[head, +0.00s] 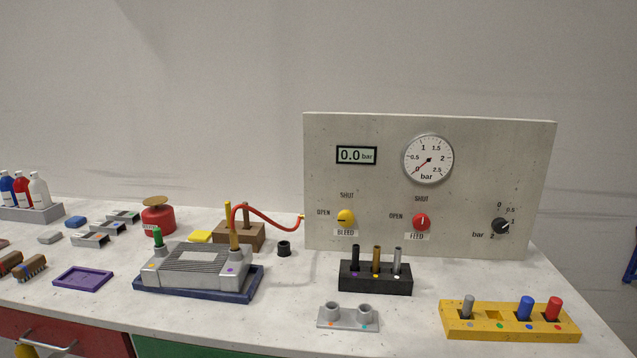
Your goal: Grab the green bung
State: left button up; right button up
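The green bung (157,238) is a small green plug standing upright in the top of the left port of a grey ribbed metal body (192,268). Only its upper part shows; the lower end is hidden in the port. The grey body sits in a dark blue tray (248,291) on the left half of the bench. Neither of my grippers is in the head view.
A brass stem stands in the body's right port, near a red hose (268,212) running to the panel (500,150). A black rack (376,280), a grey two-cup holder (348,319) and a yellow rack (490,330) stand right. A purple tray (84,279) lies left.

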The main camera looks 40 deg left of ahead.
aim_at(158, 237)
jog(key=u, duration=2)
